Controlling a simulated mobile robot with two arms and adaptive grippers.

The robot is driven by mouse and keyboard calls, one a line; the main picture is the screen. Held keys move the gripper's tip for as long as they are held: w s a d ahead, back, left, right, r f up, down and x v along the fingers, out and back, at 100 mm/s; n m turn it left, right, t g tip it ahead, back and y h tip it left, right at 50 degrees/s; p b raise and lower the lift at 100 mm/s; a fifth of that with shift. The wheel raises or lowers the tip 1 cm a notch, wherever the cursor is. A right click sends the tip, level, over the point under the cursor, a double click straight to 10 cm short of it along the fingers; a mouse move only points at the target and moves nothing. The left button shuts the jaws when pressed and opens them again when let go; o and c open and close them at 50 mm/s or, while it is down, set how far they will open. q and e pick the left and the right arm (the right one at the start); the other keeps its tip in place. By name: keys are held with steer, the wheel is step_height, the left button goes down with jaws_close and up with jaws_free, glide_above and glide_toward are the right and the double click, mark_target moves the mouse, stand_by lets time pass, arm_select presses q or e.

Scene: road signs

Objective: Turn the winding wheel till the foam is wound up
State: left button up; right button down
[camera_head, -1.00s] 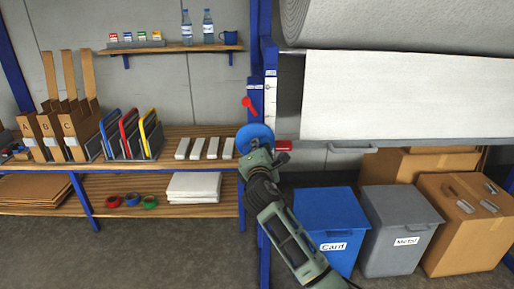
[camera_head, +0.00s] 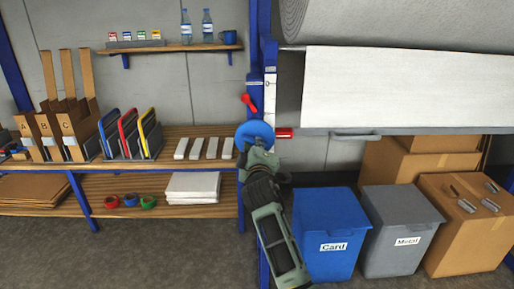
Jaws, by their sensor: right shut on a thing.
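The blue winding wheel (camera_head: 255,131) is mounted on the blue post at the middle. My right gripper (camera_head: 256,150) is at the wheel's lower edge, shut on it; its fingers and the exact grip point are partly hidden. The foam is a thick grey roll (camera_head: 400,22) at the top right. A pale foam sheet (camera_head: 405,88) hangs below it, ending in a grey bottom bar with a handle (camera_head: 355,136). A red marker (camera_head: 284,133) sits at the bar's left end. My left gripper is not in view.
A red lever (camera_head: 249,102) and a white strip (camera_head: 270,95) are on the post above the wheel. A blue Card bin (camera_head: 328,225), a grey Metal bin (camera_head: 400,225) and cardboard boxes (camera_head: 465,225) stand below the foam. A wooden bench (camera_head: 100,172) is at left.

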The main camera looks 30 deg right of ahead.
steer(key=shift+w+a+f+m+b, duration=0.15)
steer(key=shift+m+b, duration=0.1)
steer(key=shift+m, duration=1.65)
steer(key=shift+s+d+f+m+b, duration=0.1)
steer(key=shift+m+b, duration=0.1)
steer(key=shift+m, duration=1.7)
steer(key=c, duration=1.8)
jaws_free()
steer(key=shift+r, duration=0.1)
